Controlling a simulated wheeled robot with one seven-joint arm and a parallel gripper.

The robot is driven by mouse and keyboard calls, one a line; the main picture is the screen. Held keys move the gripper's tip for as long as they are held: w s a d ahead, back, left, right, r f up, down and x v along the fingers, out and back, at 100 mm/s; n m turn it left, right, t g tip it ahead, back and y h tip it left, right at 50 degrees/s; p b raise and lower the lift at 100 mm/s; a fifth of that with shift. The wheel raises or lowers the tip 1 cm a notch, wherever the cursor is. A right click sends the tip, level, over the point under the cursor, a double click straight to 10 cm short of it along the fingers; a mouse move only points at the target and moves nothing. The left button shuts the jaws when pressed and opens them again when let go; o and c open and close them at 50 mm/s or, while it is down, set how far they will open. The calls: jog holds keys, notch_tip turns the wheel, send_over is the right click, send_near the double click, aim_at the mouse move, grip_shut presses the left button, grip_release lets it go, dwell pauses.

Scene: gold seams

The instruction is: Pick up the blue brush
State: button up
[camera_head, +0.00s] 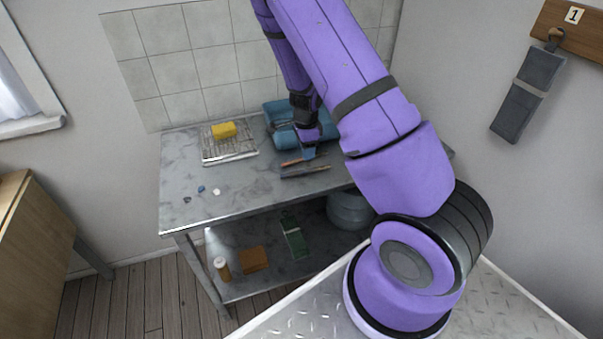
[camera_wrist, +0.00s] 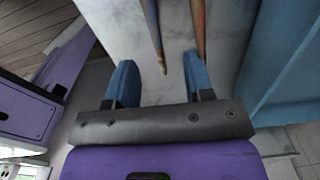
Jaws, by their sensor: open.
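My gripper (camera_head: 309,153) is low over the grey marble tabletop, in front of the blue bundle. In the wrist view its two blue fingers (camera_wrist: 160,75) are apart with nothing held between them. In the head view an orange-red handle (camera_head: 292,162) and a darker one (camera_head: 305,172) lie beside the gripper.
A blue bundle (camera_head: 282,112) lies behind the gripper. A wire rack (camera_head: 238,150) with a yellow sponge (camera_head: 223,130) stands to the left. Small blue and white bits (camera_head: 216,192) lie at the front left. The lower shelf holds a pot (camera_head: 350,210) and a green box (camera_head: 294,237).

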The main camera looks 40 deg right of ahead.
aim_at(306, 169)
jog(key=shift+s+a+f, duration=0.1)
jog(key=shift+s+f, duration=0.1)
jog(key=shift+f, duration=1.65)
jog(key=shift+s+a+f, duration=0.1)
jog(key=shift+s+f, duration=0.05)
jog(key=shift+f, duration=1.7)
grip_shut()
